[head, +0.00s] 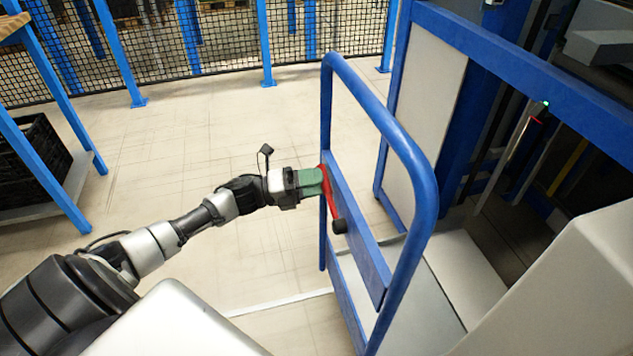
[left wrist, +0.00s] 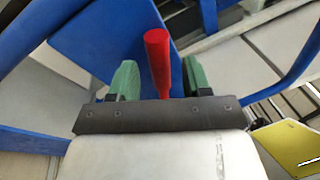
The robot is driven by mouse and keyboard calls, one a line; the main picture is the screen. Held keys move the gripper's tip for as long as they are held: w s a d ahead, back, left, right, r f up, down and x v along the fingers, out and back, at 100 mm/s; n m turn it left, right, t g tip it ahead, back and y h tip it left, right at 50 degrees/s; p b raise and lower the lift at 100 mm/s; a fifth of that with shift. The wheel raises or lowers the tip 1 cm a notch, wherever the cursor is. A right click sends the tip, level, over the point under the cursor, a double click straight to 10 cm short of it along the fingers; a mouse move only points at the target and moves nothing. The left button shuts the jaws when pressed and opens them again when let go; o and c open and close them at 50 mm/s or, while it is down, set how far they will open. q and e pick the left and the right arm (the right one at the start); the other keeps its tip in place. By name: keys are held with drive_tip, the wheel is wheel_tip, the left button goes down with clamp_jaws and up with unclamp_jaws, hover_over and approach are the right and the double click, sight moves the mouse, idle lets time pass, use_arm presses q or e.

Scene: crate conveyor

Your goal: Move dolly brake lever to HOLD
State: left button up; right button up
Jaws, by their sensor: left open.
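The red brake lever (head: 332,198) is on the blue upright frame of the dolly (head: 412,166). It slants down and a little right to a black knob (head: 339,226). My left gripper (head: 313,182), with green fingers, is at the lever's upper part from the left. In the left wrist view the red lever (left wrist: 158,58) stands between the two fingers of my open left gripper (left wrist: 158,78), with a gap visible on each side. I cannot tell whether either finger touches it. No HOLD marking is readable. My right gripper is not in view.
The dolly's blue crossbar (head: 358,225) is just behind the lever. A blue-framed machine (head: 520,55) stands at the right. A blue rack with a black crate (head: 35,155) is at the far left. The floor (head: 190,140) between is clear, up to a mesh fence (head: 220,45).

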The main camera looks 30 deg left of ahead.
use_arm(q)
drive_tip(key=shift+w+d, duration=0.2)
clamp_jaws()
drive_tip(key=shift+r, duration=0.15)
